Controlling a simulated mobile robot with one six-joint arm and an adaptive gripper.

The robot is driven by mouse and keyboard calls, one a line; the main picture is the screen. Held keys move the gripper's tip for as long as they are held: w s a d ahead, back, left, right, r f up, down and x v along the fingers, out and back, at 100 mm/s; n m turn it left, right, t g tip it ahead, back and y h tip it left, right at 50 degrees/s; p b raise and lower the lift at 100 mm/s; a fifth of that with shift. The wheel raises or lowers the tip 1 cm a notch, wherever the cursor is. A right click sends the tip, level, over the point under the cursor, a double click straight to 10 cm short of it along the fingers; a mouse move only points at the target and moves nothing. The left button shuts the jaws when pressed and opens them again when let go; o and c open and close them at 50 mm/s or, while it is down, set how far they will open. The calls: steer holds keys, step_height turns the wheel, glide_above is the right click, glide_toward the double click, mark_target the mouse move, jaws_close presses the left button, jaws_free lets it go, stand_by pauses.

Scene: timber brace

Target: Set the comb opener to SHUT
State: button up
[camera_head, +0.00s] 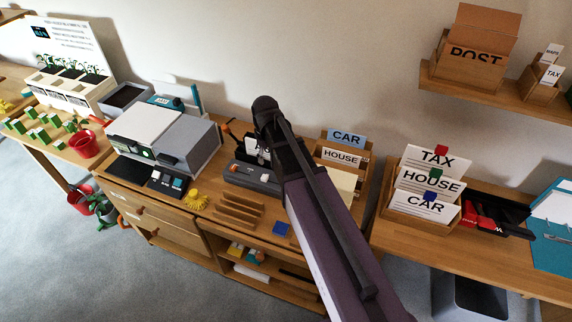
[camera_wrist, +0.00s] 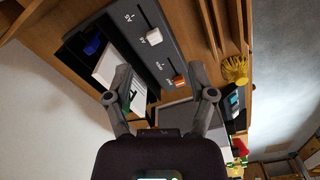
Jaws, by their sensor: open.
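The comb opener appears to be the dark grey machine (camera_head: 252,178), partly hidden behind my arm in the head view. In the wrist view the machine (camera_wrist: 150,22) shows its panel with two slots. A white slider knob (camera_wrist: 154,37) sits in one slot and an orange slider knob (camera_wrist: 179,82) in the other. The small labels beside them are too small to read surely. A white page block (camera_wrist: 112,72) stands in the machine's dark trough. My gripper (camera_wrist: 161,84) is open and empty, its fingers apart, with the orange knob between and beyond them.
A grey printer-like box (camera_head: 190,150) stands further left. A paper rack (camera_head: 341,160) stands at right behind my arm. The wall is close behind.

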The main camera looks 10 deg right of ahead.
steer(key=s+d+r+m+p, duration=0.1)
steer(key=s+d+m, duration=0.2)
steer(key=s, duration=0.4)
steer(key=shift+d+r+m, duration=0.15)
steer(key=shift+d+m, duration=0.25)
steer(key=shift+d, duration=0.4)
steer(key=shift+s, duration=0.1)
steer(key=s+d+m, duration=0.2)
steer(key=s+d, duration=0.1)
steer(key=s, duration=0.3)
steer(key=shift+m, duration=0.4)
stand_by(1.1)
